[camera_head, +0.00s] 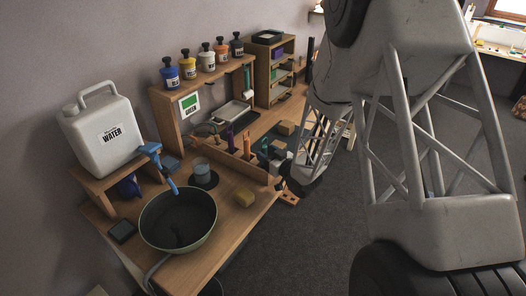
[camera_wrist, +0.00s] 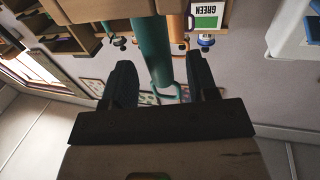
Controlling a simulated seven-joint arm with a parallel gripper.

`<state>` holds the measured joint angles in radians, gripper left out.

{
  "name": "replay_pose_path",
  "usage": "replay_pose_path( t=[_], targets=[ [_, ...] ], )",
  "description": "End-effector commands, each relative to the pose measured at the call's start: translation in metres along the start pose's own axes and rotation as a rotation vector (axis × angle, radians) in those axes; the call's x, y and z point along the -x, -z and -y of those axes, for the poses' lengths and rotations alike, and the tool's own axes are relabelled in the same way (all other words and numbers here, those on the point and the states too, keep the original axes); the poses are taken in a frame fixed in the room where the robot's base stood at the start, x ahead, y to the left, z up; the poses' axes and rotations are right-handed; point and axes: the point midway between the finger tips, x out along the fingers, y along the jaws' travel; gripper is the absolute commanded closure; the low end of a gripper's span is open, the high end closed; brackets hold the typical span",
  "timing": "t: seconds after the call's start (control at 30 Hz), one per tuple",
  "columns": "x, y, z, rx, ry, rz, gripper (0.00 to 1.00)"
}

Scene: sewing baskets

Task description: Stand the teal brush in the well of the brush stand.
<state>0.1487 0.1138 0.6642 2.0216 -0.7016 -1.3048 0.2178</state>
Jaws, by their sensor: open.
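The teal brush (camera_wrist: 150,48) shows as a thick teal handle with a small loop at one end in the wrist view, which is upside down. Its other end is hidden at a wooden edge (camera_wrist: 110,10). In the head view a teal piece (camera_head: 265,148) shows by the wooden holder (camera_head: 250,170). My gripper (camera_wrist: 163,82) is open. In the wrist view its two dark fingers lie either side of the handle's loop end; I see no clear contact. In the head view my arm hides much of that area. I cannot make out the stand's well.
An orange-brown handle (camera_head: 247,145) and a purple one (camera_head: 229,136) stand upright near the wooden holder. Shelves with bottles (camera_head: 205,60) rise behind.

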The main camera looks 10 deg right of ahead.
Motion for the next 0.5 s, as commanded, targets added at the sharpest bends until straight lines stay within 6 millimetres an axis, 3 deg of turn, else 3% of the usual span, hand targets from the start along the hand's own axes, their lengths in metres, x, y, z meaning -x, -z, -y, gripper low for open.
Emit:
replay_pose_path(
  t=[0.23, 0.5],
  targets=[
    [0.031, 0.0, 0.0, 0.0, -0.001, -0.001, 0.47],
    [0.043, 0.0, 0.0, 0.0, 0.0, 0.0, 0.47]
  ],
)
